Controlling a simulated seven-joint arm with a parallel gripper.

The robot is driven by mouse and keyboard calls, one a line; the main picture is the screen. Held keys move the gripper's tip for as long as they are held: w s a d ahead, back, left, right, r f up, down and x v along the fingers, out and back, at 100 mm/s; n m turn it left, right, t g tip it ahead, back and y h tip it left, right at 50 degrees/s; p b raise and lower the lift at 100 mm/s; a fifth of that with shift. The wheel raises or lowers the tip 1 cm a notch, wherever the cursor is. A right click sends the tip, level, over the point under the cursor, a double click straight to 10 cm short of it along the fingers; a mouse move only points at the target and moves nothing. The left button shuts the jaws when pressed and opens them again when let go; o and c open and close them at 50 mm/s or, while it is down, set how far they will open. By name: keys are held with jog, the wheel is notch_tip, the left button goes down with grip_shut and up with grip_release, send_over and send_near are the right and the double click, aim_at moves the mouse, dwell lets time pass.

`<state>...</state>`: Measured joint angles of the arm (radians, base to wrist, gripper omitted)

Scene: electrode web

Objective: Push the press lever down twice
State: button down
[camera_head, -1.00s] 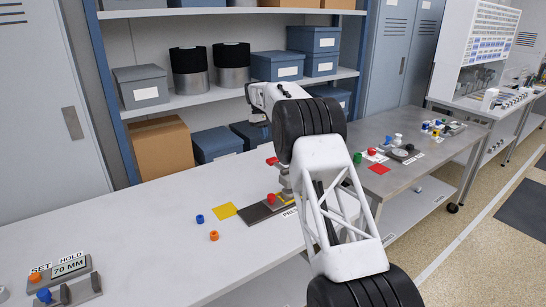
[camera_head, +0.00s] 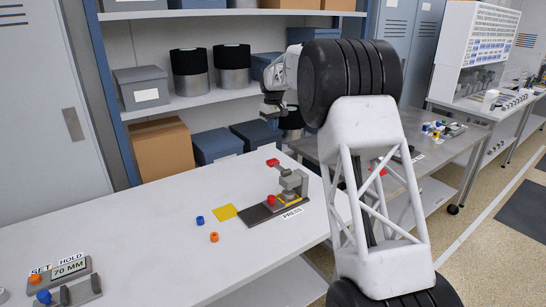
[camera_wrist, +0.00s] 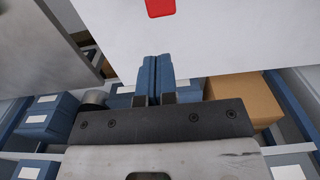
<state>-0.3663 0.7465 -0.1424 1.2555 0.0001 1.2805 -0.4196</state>
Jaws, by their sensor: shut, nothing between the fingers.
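The press (camera_head: 293,183) stands on a dark base plate on the white table, with a "PRESS" label at its front. Its lever ends in a red pad (camera_head: 272,162), which sticks out raised to the left, above the base. A red button-like piece (camera_head: 271,199) sits lower on the base. My gripper (camera_head: 270,113) hangs well above the press, near the shelf, apart from the lever. In the wrist view its blue fingers (camera_wrist: 154,78) are together and empty. A red piece (camera_wrist: 160,7), probably the lever's pad, shows at the top edge there.
A yellow square (camera_head: 223,212), a blue ring (camera_head: 200,220) and an orange ring (camera_head: 214,237) lie left of the press. A "70 MM" display (camera_head: 69,267) stands at the front left. Shelves with boxes (camera_head: 219,145) rise behind. The table's middle is clear.

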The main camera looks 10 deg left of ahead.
aim_at(273, 160)
jog(key=shift+f, duration=0.15)
notch_tip(273, 160, down, 14)
jog(key=shift+r, duration=0.15)
dwell(0.8)
